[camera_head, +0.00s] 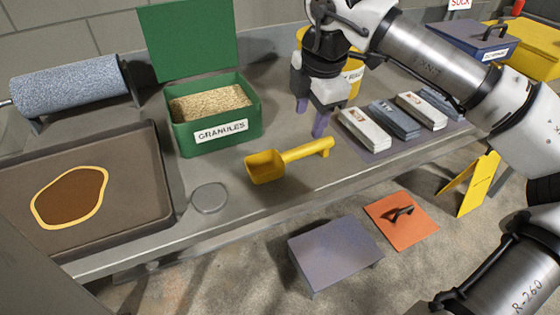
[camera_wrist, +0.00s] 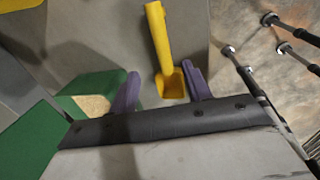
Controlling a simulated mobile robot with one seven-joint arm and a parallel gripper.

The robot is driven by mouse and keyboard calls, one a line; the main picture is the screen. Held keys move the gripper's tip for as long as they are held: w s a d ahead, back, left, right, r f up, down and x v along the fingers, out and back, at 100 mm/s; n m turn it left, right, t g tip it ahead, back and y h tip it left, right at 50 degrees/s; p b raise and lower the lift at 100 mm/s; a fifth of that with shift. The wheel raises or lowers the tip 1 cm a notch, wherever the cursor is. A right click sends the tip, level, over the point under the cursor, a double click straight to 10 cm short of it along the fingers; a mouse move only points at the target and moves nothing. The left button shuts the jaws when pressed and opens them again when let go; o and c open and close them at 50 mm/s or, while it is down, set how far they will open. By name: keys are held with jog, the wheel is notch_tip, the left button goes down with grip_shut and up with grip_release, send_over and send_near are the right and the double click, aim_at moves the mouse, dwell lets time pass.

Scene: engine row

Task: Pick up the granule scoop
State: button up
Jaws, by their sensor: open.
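The yellow granule scoop (camera_head: 285,160) lies on the grey bench, its bowl to the left and its handle pointing right, in front of the green granules box (camera_head: 213,128). My gripper (camera_head: 312,122) is above the bench behind the scoop's handle, fingers pointing down. Its two purple fingers are apart with nothing held. In the wrist view, the scoop (camera_wrist: 163,55) shows beyond the gap between the open fingers (camera_wrist: 160,88), handle toward the top and bowl nearest the fingers. I see no contact between fingers and scoop.
A tray with a brown patch (camera_head: 130,150) and a grey roller (camera_head: 66,86) stand left. A grey disc (camera_head: 209,197) lies left of the scoop. Several packets (camera_head: 364,128) are to the right, a yellow container (camera_head: 354,80) behind my gripper. The bench front edge is close to the scoop.

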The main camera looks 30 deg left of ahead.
send_over(304, 147)
jog(key=f, duration=0.4)
jog(key=shift+s+d+f, duration=0.1)
jog(key=shift+s+d, duration=0.1)
jog(key=shift+s, duration=0.1)
jog(key=shift+w+a+f+p, duration=0.15)
jog(key=shift+f+p, duration=0.1)
jog(key=shift+f, duration=1.05)
jog(key=shift+w+f+p, duration=0.1)
jog(key=shift+f+p, duration=0.15)
jog(key=shift+f, duration=1.05)
jog(key=c, duration=1)
jog(key=shift+r, duration=0.15)
notch_tip(304, 147, up, 20)
jog(key=shift+f, duration=0.1)
